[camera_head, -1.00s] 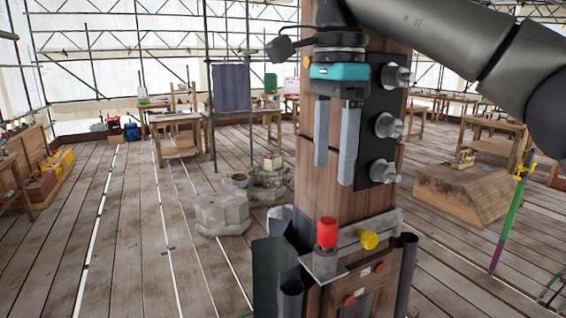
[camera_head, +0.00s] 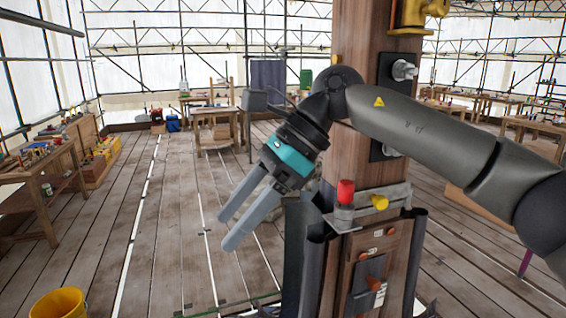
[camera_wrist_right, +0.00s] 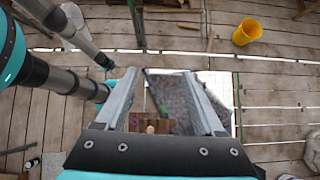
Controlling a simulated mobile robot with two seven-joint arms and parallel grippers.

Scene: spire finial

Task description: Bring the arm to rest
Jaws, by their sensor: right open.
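My right arm comes in from the right in the head view, passing in front of the wooden post (camera_head: 355,55). Its gripper (camera_head: 227,230), with a teal band and two grey fingers, hangs left of the post, tilted down and to the left. The fingers are apart with nothing between them. In the wrist view the right gripper (camera_wrist_right: 160,88) is also open and empty, above the plank floor. My left gripper does not show in the head view.
The post carries a bracket with a red knob (camera_head: 345,192) and a yellow knob (camera_head: 379,202), and a brass fitting (camera_head: 412,14) higher up. A yellow bucket (camera_head: 58,305) stands at lower left. A workbench (camera_head: 35,175) is at left. The floor between is clear.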

